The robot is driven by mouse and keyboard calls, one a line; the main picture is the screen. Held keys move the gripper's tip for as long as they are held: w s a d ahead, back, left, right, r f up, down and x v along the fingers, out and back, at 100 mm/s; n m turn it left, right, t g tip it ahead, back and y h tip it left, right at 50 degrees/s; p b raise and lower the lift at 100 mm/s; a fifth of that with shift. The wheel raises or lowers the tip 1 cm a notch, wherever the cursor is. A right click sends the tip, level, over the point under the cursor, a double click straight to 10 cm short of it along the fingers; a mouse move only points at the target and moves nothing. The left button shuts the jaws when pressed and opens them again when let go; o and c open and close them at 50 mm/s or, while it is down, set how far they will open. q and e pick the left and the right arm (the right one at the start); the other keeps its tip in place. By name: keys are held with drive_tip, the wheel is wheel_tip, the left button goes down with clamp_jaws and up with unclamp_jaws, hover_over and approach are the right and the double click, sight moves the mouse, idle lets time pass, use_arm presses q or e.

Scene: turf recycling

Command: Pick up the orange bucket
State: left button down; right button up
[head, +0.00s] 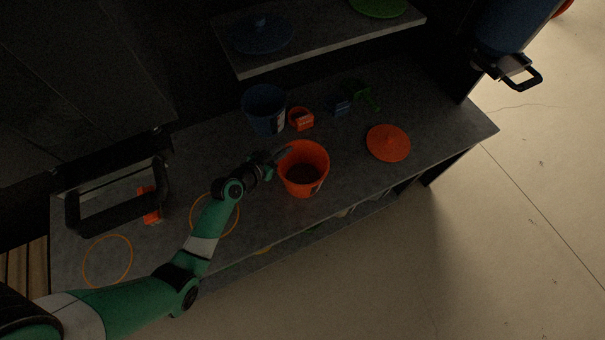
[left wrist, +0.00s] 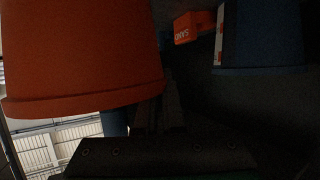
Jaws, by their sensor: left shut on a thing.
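The orange bucket (head: 304,169) stands upright and open-topped near the front edge of the grey table, right of my left arm. My left gripper (head: 281,157) is at the bucket's left rim and is shut on it. In the left wrist view the orange bucket (left wrist: 80,55) fills the left side, close beside the dark finger (left wrist: 168,105). The exact contact of the fingers is dark and partly hidden. My right gripper is not in view.
Behind are a blue bucket (head: 265,108), a small orange container (head: 301,119), a dark blue container (head: 338,108) and a green scoop (head: 360,94). An orange lid (head: 388,143) lies right. A black-framed carrier (head: 118,197) and orange rings (head: 108,261) are left. A shelf (head: 330,48) overhangs the back.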

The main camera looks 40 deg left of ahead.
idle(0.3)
use_arm(q)
drive_tip(key=shift+r+p, duration=0.35)
drive_tip(key=shift+r, duration=0.2)
drive_tip(key=r+p, duration=0.2)
drive_tip(key=r, duration=0.2)
drive_tip(key=shift+s+d+p, duration=0.2)
drive_tip(key=shift+s+p, duration=0.15)
drive_tip(key=shift+p, duration=0.05)
drive_tip(key=s+d+r+p, duration=0.3)
drive_tip(key=s+r, duration=0.1)
drive_tip(key=s, duration=0.1)
drive_tip(key=s+d+r+p, duration=0.3)
drive_tip(key=s+r, duration=0.1)
drive_tip(key=s, duration=0.2)
drive_tip(key=shift+s+d, duration=0.25)
drive_tip(key=shift+n, duration=0.3)
